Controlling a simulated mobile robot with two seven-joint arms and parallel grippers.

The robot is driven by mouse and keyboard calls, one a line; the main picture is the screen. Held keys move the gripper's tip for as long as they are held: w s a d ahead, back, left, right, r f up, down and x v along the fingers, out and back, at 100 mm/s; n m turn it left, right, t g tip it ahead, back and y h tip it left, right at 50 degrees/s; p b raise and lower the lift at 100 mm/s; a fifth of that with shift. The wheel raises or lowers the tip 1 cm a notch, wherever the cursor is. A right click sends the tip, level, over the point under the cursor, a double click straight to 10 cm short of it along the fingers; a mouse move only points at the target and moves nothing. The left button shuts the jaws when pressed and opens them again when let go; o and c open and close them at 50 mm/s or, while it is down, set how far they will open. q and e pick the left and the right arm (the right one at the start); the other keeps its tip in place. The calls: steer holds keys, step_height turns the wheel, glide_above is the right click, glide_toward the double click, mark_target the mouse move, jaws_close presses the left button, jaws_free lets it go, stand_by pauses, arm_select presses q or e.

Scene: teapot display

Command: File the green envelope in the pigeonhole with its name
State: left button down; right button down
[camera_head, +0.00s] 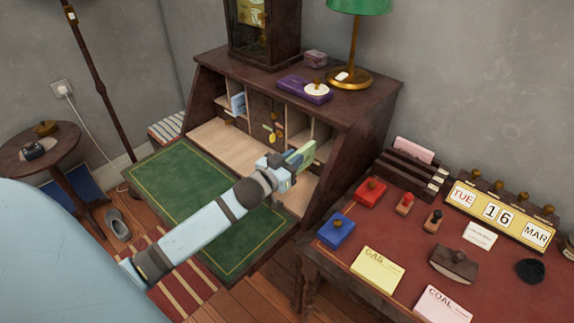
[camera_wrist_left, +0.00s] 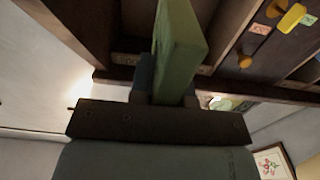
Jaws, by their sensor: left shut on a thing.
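My left gripper (camera_head: 284,168) is shut on the green envelope (camera_head: 301,156), in front of the right-hand pigeonholes (camera_head: 321,131) of the bureau. In the left wrist view the envelope (camera_wrist_left: 180,45) stands on edge between the fingers of the gripper (camera_wrist_left: 165,92), its far end towards the dark dividers. I cannot tell whether that end is inside a compartment. The pigeonhole name labels are too small to read, and the arm and envelope hide part of the right-hand compartments. My right gripper is not in view.
A pale blue envelope (camera_head: 238,103) stands in a left pigeonhole. On the red-topped desk lie a yellow GAS envelope (camera_head: 377,268) and a pink COAL envelope (camera_head: 442,304).

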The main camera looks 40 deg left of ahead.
mark_target(313, 142)
arm_select(q)
steer(key=w, duration=0.9)
steer(key=shift+d, duration=0.35)
steer(key=c, duration=1)
jaws_free()
steer(key=shift+r, duration=0.1)
steer(key=shift+a, duration=0.1)
steer(key=s, duration=0.9)
steer(key=s+p, duration=0.1)
steer(key=s, duration=0.4)
steer(key=shift+a, duration=0.25)
steer(key=shift+w, duration=0.1)
